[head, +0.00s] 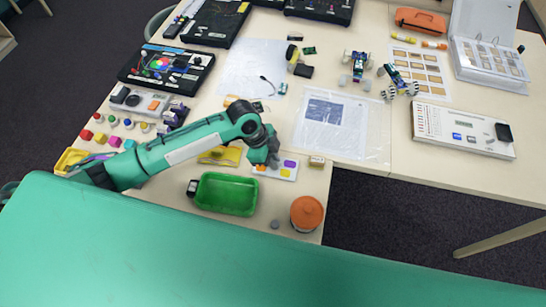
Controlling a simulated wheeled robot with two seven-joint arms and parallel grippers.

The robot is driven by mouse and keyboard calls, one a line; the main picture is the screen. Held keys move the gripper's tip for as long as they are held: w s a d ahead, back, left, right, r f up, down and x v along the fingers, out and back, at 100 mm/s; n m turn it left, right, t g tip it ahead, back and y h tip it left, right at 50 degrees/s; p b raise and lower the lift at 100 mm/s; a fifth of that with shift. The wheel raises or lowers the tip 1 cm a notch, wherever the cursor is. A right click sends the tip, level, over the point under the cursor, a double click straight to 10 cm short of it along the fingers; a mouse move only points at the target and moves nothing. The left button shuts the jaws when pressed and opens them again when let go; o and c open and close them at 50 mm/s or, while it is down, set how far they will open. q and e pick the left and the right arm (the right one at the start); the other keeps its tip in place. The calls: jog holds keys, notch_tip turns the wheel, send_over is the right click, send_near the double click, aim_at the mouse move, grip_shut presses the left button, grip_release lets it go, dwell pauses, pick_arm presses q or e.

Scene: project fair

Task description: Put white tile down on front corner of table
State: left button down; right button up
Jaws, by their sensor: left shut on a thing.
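The white tile (287,166), with purple, yellow and orange patches on it, is at my left gripper (271,160). The left gripper is shut on the tile's far-left part, and its fingers hide some of it. The tile is over the front section of the table (273,204); I cannot tell whether it touches the top. The front corner of this section is near an orange-lidded round pot (307,213). My right gripper is not in view.
A green tray (227,194) stands left of the pot. A small grey disc (275,224) lies between them. A small wooden block (317,161) is right of the tile. A yellow item (222,156) lies behind the tray. A clear sleeve with a sheet (340,122) lies further back.

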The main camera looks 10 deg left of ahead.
pick_arm(q)
jog(key=shift+f, duration=0.1)
jog(key=c, duration=1.4)
grip_release()
jog(key=shift+a+r, duration=0.15)
jog(key=shift+r, duration=0.25)
jog(key=b+v, duration=0.3)
jog(key=v, duration=0.8)
jog(key=shift+r, duration=0.15)
jog(key=shift+a, duration=0.1)
